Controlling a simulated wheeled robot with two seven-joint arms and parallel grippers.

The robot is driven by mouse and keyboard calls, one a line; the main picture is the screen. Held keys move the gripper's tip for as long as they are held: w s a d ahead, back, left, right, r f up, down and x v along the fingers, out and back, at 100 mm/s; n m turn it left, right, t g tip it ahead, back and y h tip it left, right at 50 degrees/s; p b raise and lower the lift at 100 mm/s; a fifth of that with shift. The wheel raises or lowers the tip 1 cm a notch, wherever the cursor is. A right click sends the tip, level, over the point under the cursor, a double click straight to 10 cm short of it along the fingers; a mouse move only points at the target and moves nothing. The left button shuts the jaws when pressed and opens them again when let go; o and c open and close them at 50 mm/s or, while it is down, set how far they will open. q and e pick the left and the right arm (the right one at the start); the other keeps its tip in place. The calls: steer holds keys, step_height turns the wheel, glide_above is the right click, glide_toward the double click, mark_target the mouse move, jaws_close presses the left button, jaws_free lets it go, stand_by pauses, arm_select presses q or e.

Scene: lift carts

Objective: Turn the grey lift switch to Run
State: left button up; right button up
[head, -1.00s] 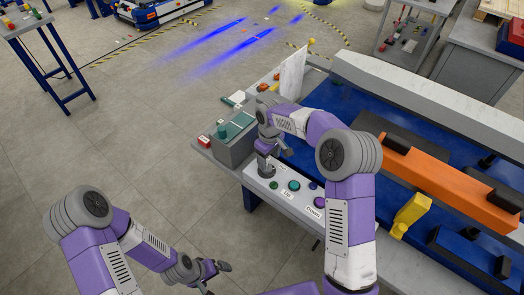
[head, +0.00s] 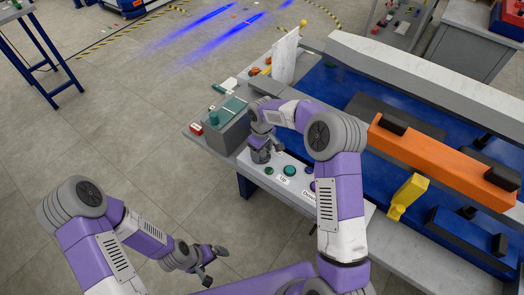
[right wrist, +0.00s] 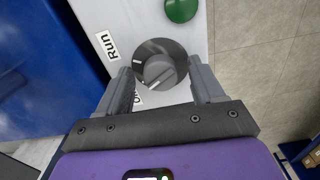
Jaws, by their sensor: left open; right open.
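The grey lift switch (right wrist: 160,68) is a round knob on a dark disc, seen in the right wrist view on a pale panel (head: 248,167). The "Run" label (right wrist: 107,45) is left of it; a second label (right wrist: 136,98), partly hidden by a finger, is below left. A ridge on the knob slants; which label it points to is hard to tell. My right gripper (right wrist: 160,85) is open, its fingers on either side of the knob's lower part, with contact unclear. In the head view my right gripper (head: 259,142) is over the panel's left end. My left gripper (head: 212,261) is open and empty above the floor.
A green button (right wrist: 181,10) is beside the switch. The "Up" button (head: 290,170) and the partly hidden "Down" button lie to its right. A grey-green box (head: 226,128) stands behind the panel's left end. The blue lift bed and orange beam (head: 440,165) are to the right.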

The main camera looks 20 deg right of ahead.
steer(key=c, duration=1.1)
steer(key=shift+o, duration=0.2)
steer(key=m+p, duration=0.1)
steer(key=m, duration=0.4)
steer(key=shift+a+r+m, duration=0.1)
steer(key=shift+m, duration=0.2)
steer(key=m+p, duration=0.1)
steer(key=m, duration=0.5)
steer(key=shift+m, duration=0.3)
steer(key=o, duration=1.1)
steer(key=shift+c, duration=0.2)
